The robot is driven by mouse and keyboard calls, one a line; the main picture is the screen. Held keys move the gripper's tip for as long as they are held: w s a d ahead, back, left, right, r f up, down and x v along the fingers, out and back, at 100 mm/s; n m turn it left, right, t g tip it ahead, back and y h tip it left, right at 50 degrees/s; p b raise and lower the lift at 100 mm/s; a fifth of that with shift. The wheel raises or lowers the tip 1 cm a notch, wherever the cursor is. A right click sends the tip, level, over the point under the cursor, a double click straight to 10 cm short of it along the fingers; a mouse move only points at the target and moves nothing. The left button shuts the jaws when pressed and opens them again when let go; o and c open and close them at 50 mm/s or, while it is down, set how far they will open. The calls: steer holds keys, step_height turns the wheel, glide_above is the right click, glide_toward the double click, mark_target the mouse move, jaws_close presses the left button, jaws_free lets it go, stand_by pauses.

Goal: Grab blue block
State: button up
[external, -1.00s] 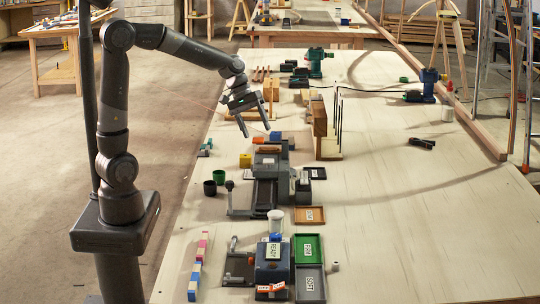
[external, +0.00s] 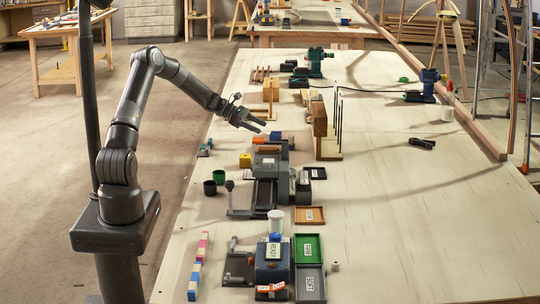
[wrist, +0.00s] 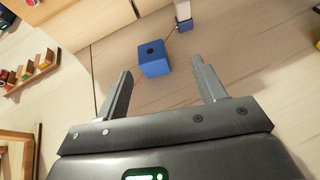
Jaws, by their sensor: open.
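The blue block (wrist: 154,60) has a dark round hole in its face. In the wrist view it lies beyond my fingertips, roughly between their lines and nearer the left finger. In the external view a small blue block (external: 275,135) sits on the table just beyond the grey machine, beside an orange block (external: 260,140). My gripper (external: 263,127) is there, just above and left of it. In the wrist view my gripper (wrist: 162,67) is open, with nothing between its fingers. I cannot tell its exact height over the table.
A grey machine (external: 270,165) stands in front of the blocks, with a yellow block (external: 245,160) to its left. An upright wooden piece (external: 320,118) with thin dark rods stands to the right. The table's right side (external: 420,220) is largely clear.

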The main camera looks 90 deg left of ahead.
mark_target(280, 136)
steer(key=shift+s+a+f+n, duration=0.2)
steer(key=shift+s+a+n, duration=0.1)
steer(key=shift+a, duration=0.15)
steer(key=shift+w+f+t, duration=0.15)
steer(key=shift+w+t, duration=0.1)
steer(key=shift+t, duration=0.05)
steer(key=x, duration=0.4)
steer(key=shift+w+f, duration=0.15)
steer(key=shift+w, duration=0.2)
steer(key=shift+a+x, duration=0.2)
steer(key=shift+x, duration=2.55)
steer(key=shift+f, duration=0.1)
steer(key=shift+c, duration=0.4)
steer(key=c, duration=1)
steer(key=shift+o, duration=0.2)
